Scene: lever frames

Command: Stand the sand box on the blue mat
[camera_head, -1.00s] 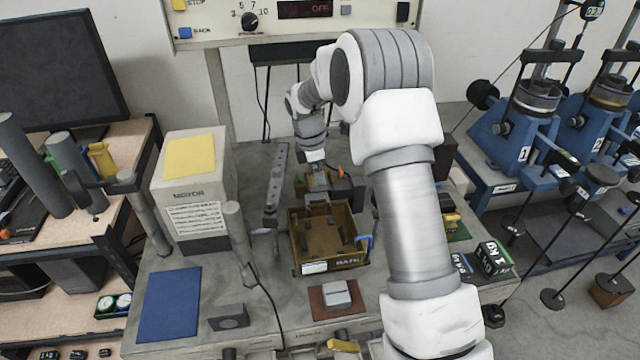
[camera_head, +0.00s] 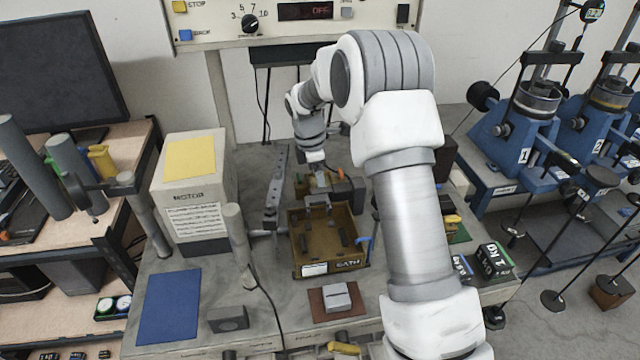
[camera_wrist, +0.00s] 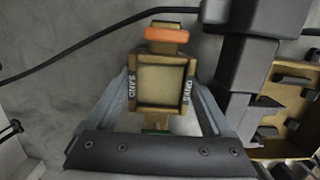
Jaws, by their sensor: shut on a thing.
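The sand box (camera_wrist: 161,84) is a small tan open-topped box with "SAND" on two sides and an orange band at one end. In the wrist view it sits between the two fingers of my gripper (camera_wrist: 160,100), which is shut on it. In the head view, my gripper (camera_head: 318,178) is behind the brown BATH tray, and the sand box is too small and covered to make out clearly. The blue mat (camera_head: 170,305) lies flat and bare at the front left of the bench, well away from my gripper.
The brown BATH tray (camera_head: 330,262) stands mid-bench, with a grey upright post (camera_head: 240,245) to its left. A small dark block (camera_head: 228,318) lies right of the mat. The motor housing (camera_head: 190,205) stands behind the mat. Black weights (camera_head: 493,260) are at right.

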